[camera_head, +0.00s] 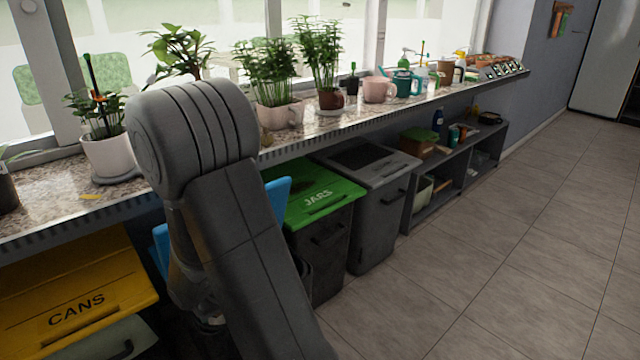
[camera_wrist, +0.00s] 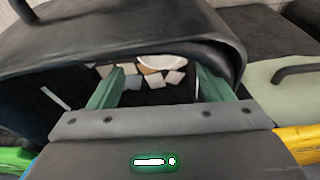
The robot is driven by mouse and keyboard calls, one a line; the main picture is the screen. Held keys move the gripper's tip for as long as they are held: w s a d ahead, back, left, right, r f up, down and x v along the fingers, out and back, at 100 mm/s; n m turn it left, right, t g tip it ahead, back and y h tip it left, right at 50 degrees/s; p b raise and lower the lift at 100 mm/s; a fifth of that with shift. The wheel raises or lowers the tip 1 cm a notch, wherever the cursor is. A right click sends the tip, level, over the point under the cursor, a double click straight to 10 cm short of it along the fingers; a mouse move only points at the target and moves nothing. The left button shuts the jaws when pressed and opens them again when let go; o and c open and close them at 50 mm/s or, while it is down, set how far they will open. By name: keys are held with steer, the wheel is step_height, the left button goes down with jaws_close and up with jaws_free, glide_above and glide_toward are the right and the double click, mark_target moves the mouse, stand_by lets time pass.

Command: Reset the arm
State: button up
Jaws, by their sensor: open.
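In the wrist view my gripper (camera_wrist: 158,82) is open, with its two green fingers apart and nothing between them. It is at the opening of a dark bin (camera_wrist: 60,60). Beyond the fingers, several small white and tan pieces (camera_wrist: 150,80) and a pale round item (camera_wrist: 162,62) show inside. In the head view my arm (camera_head: 225,210) rises in front of the bins, bent at a thick grey joint. My gripper is hidden behind the arm there.
A yellow CANS bin (camera_head: 75,290) stands left of my arm. A green-lidded JARS bin (camera_head: 312,195) and a grey bin (camera_head: 375,200) stand right of it. Blue parts (camera_head: 277,196) show behind the arm. A counter (camera_head: 60,195) with potted plants overhangs the bins. The tiled floor (camera_head: 520,240) at right is clear.

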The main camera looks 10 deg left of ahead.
steer(key=b+x, duration=0.3)
steer(key=x, duration=0.6)
